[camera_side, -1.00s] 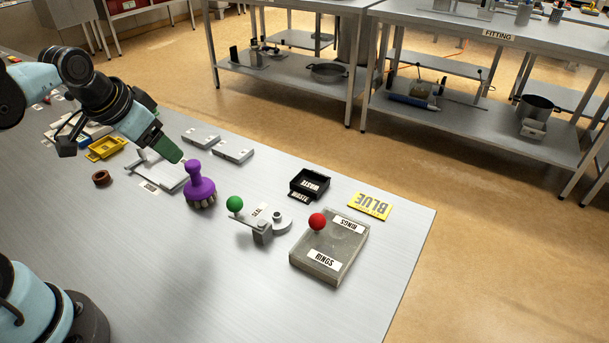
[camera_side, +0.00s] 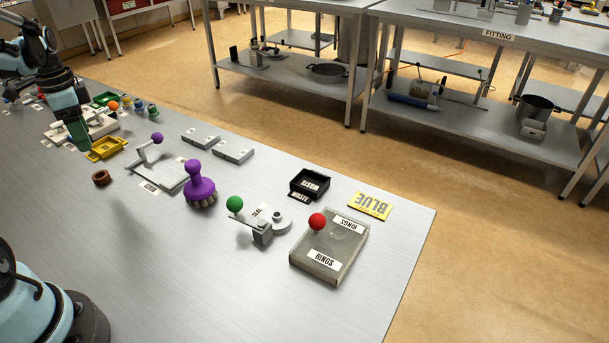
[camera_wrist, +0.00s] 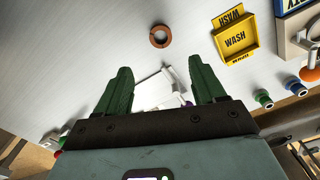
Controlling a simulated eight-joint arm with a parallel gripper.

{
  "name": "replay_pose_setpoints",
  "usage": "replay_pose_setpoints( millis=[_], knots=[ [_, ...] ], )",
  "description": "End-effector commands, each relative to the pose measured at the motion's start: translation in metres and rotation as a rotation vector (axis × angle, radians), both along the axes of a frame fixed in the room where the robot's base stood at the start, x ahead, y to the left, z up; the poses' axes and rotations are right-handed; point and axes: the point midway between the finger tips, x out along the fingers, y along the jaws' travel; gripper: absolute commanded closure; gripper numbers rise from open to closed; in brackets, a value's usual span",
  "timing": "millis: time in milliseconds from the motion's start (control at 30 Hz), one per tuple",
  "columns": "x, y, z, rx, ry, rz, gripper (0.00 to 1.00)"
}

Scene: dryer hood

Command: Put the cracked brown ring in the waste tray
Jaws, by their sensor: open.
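A brown ring (camera_side: 102,177) lies flat on the bench at the left, in front of the yellow tray. It also shows in the wrist view (camera_wrist: 160,36), beyond my fingertips and apart from them; a small gap or dark mark shows on it. The black waste tray (camera_side: 311,183) stands at the right-centre of the bench, with WASTE labels and nothing visible inside. My gripper (camera_wrist: 156,76) is open and empty, its green fingers wide apart. In the side view my gripper (camera_side: 76,135) is above the bench, behind and left of the ring.
A yellow WASH tray (camera_side: 106,148) stands beside the ring. A lever device with a purple knob (camera_side: 157,138), a purple brush (camera_side: 200,186), a green-knobbed fixture (camera_side: 235,204) and a grey RINGS box (camera_side: 325,255) stand between or around. The front bench is clear.

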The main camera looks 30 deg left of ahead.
Motion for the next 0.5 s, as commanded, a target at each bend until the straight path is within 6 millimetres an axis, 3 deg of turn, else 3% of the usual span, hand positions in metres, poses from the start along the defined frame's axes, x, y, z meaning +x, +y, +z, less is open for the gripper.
replay_pose_setpoints(
  millis=[300,500],
  knots=[
    [0.001,0.000,-0.047,0.001,-0.002,0.001,0.31],
    [0.001,0.000,-0.057,0.001,-0.002,0.001,0.31]
  ],
)
